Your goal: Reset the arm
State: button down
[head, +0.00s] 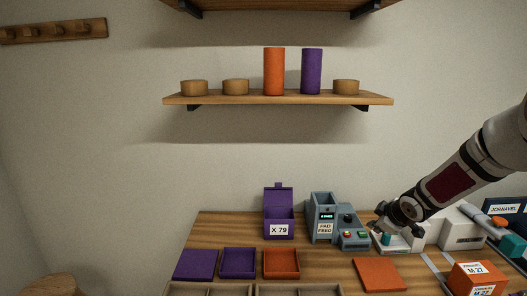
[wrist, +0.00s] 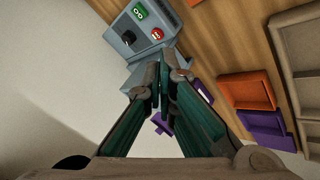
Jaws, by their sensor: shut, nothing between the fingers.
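My gripper (head: 386,239) is at the right of the bench in the head view, at the end of my arm reaching in from the right. It points down, in front of the white machine (head: 462,230) and just right of the grey control box (head: 350,233). In the wrist view my gripper (wrist: 160,85) has its teal fingers closed together with nothing between them. The control box (wrist: 145,35) with its green and red buttons and black knob lies beyond the fingertips there. I cannot tell whether the fingertips touch anything.
The pad feeder (head: 323,215) and purple box marked X 79 (head: 279,220) stand left of the control box. Purple (head: 238,262) and orange trays (head: 281,263) sit in front. An orange mat (head: 379,274) lies nearer. A shelf (head: 280,100) hangs above, holding cylinders and discs.

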jog(key=s+a+r+m+g+h, duration=0.1)
jog(key=s+a+r+m+h, duration=0.15)
jog(key=s+r, duration=0.65)
jog(key=s+a+r+m+g+h, duration=0.1)
jog(key=s+a+r+m, duration=0.25)
jog(key=s+r, duration=0.6)
jog(key=s+a+r+m+y, duration=0.1)
jog(key=s+a, duration=0.4)
jog(key=s, duration=0.5)
jog(key=s+a+r+m+y, duration=0.1)
jog(key=s+a+m+y, duration=0.1)
jog(key=s, duration=0.9)
jog(key=a+m, duration=0.1)
jog(key=a, duration=0.1)
jog(key=shift+a+r+g, duration=0.35)
jog(key=shift+g, duration=0.05)
